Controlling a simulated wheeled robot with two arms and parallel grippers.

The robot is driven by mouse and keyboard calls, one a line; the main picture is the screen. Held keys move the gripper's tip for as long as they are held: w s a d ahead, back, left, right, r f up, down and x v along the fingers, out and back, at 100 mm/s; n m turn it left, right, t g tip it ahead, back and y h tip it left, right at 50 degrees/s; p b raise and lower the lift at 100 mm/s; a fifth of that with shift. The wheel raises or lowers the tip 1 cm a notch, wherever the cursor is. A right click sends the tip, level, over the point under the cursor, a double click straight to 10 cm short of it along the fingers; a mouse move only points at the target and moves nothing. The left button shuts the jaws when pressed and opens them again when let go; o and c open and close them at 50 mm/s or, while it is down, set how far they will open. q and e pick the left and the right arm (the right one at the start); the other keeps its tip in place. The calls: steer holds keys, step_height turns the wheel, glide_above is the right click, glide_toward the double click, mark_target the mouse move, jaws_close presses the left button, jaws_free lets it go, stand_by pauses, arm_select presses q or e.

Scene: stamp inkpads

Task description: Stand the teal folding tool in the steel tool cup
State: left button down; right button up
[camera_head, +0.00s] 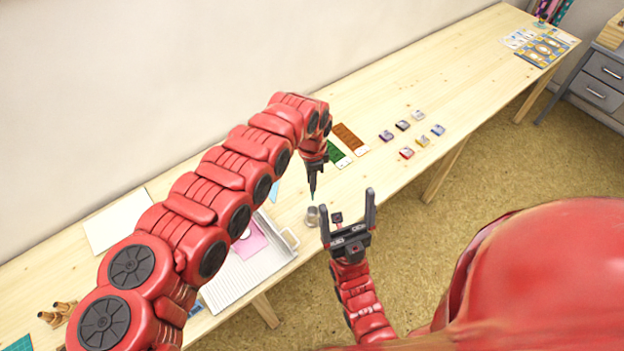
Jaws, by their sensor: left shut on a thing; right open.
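The steel tool cup (313,217) stands upright near the table's front edge, left of my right gripper. My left gripper (312,187) points down just above the cup and is shut on the teal folding tool (313,199). Only a small, thin part of the tool shows below the fingers, above the cup's mouth; I cannot tell exactly how far above. The rest of the tool is hidden by the gripper. My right gripper (350,214) is open and empty, fingers pointing up in the picture, close to the cup's right side.
A white tray (240,285) with pink paper lies left of the cup, partly behind my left arm. Green (337,155) and brown (348,137) pieces lie beyond the gripper. Several small inkpads (403,125) sit farther right.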

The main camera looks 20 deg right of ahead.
arm_select(q)
steer(key=shift+f+b, duration=4.6)
steer(key=shift+f, duration=0.75)
steer(key=c, duration=0.7)
jaws_free()
step_height(320, 180, up, 16)
steer(key=b, duration=0.4)
steer(key=shift+r, duration=0.75)
